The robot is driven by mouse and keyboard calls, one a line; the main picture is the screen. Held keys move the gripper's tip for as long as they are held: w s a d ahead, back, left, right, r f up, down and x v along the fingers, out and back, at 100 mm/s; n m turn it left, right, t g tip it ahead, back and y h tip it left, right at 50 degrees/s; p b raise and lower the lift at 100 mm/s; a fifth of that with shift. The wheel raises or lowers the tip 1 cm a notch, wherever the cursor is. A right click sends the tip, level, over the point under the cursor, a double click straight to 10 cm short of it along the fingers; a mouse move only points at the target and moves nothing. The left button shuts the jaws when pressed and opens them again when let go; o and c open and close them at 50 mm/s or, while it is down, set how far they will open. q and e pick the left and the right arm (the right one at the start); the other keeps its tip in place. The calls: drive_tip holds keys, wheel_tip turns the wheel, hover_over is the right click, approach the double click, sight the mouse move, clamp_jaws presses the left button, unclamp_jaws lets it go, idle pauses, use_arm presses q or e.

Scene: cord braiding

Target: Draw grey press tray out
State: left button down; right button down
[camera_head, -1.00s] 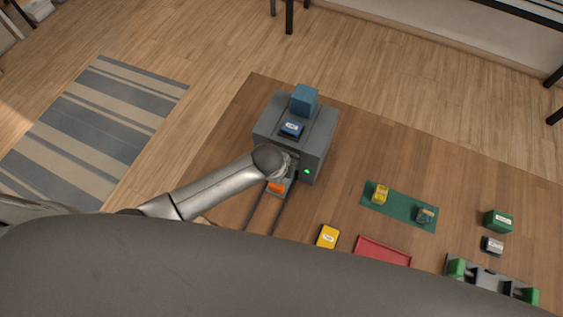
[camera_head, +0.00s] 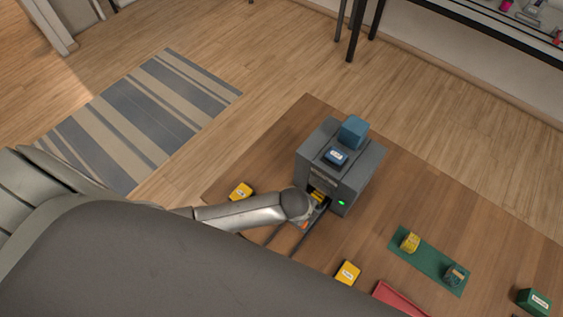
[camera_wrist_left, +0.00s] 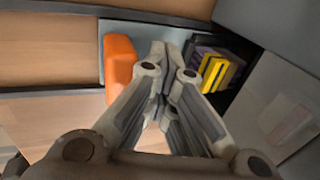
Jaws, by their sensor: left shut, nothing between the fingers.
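The grey press (camera_head: 365,178) stands on the wooden table with its front opening facing down-left. The grey press tray (camera_wrist_left: 148,32) sticks partly out of the opening in the left wrist view. Its orange handle (camera_head: 304,225) also shows in the left wrist view (camera_wrist_left: 120,62), left of my fingers. A yellow piece (camera_wrist_left: 214,73) sits in the dark opening, right of the fingers. My left gripper (camera_wrist_left: 170,62) is shut and empty, over the tray between handle and opening. Whether it touches the tray is unclear. In the head view my arm hides part of the tray. My right gripper is not seen.
Two dark rails (camera_head: 285,238) run out from the press. Yellow boxes lie left (camera_head: 241,191) and in front (camera_head: 347,272) of it. A green mat (camera_head: 428,262) with two small pieces and a red tray (camera_head: 398,301) lie to the right. Blue blocks (camera_head: 353,131) top the press.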

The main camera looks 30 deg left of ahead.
use_arm(q)
drive_tip(key=shift+s+a+f, duration=0.1)
drive_tip(key=shift+s+a, duration=0.05)
drive_tip(key=shift+s, duration=0.55)
drive_tip(key=shift+s+a, duration=0.1)
drive_tip(key=shift+s, duration=0.55)
drive_tip(key=shift+s+a, duration=0.25)
drive_tip(key=shift+s, duration=0.9)
drive_tip(key=shift+s+a, duration=0.2)
drive_tip(key=shift+s, duration=0.95)
drive_tip(key=shift+s+a, duration=0.25)
drive_tip(key=shift+s, duration=0.9)
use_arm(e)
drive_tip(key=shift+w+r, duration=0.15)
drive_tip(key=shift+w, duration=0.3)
use_arm(q)
drive_tip(key=shift+s+a, duration=0.15)
drive_tip(key=shift+s, duration=0.5)
drive_tip(key=shift+w, duration=0.1)
drive_tip(key=shift+w, duration=0.5)
drive_tip(key=shift+r, duration=0.2)
wheel_tip(320, 180, up, 7)
drive_tip(key=shift+f, duration=0.15)
